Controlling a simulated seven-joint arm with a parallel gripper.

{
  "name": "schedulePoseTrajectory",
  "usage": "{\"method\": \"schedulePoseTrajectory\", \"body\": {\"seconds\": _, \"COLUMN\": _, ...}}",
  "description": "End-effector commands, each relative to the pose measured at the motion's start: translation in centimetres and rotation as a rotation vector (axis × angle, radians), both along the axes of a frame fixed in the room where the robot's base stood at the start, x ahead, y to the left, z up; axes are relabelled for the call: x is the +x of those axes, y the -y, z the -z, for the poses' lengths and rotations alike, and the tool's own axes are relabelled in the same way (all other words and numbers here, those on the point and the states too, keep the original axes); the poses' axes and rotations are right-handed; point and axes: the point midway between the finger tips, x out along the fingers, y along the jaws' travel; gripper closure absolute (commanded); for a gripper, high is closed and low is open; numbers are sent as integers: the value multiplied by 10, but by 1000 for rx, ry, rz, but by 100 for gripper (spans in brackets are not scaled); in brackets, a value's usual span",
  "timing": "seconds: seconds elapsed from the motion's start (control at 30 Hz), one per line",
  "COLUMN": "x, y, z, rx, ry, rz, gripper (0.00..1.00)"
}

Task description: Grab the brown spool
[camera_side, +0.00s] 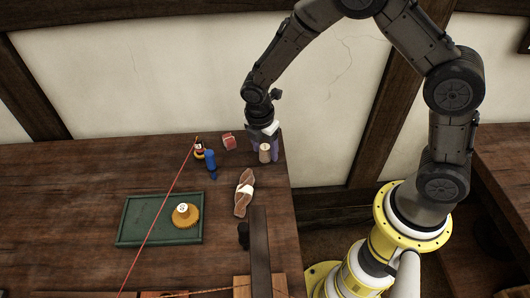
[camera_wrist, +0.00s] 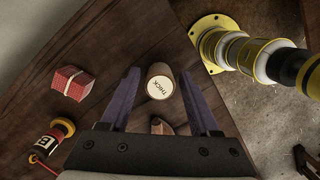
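The brown spool (camera_side: 265,153) stands upright near the right edge of the wooden table. In the wrist view it shows its brown side and a cream top label reading "THICK" (camera_wrist: 160,87). My gripper (camera_side: 266,146) points down at the spool with its purple fingers on either side of it. In the wrist view my gripper (camera_wrist: 160,73) is open, with the spool between the fingertips and a visible gap at each side. The fingers do not appear to touch it.
A red box with a pale band (camera_wrist: 73,83) and a yellow-and-black spool (camera_wrist: 47,142) lie left of my gripper. A blue object (camera_side: 210,163), a wrapped brown piece (camera_side: 244,193) and a green tray (camera_side: 128,222) holding a yellow spool (camera_side: 186,216) are also on the table.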

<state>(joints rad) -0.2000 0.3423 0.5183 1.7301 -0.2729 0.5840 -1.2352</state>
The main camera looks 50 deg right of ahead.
Motion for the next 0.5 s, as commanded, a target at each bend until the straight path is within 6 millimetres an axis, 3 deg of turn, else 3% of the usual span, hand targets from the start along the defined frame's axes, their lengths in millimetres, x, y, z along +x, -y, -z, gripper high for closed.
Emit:
{"method": "schedulePoseTrajectory", "body": {"seconds": 0.07, "x": 0, "y": 0, "z": 0, "rx": 0, "ry": 0, "rz": 0, "gripper": 54}}
{"method": "schedulePoseTrajectory", "body": {"seconds": 0.3, "x": 0, "y": 0, "z": 0, "rx": 0, "ry": 0, "rz": 0, "gripper": 97}}
{"method": "schedulePoseTrajectory", "body": {"seconds": 0.5, "x": 0, "y": 0, "z": 0, "rx": 0, "ry": 1, "rz": 0, "gripper": 100}}
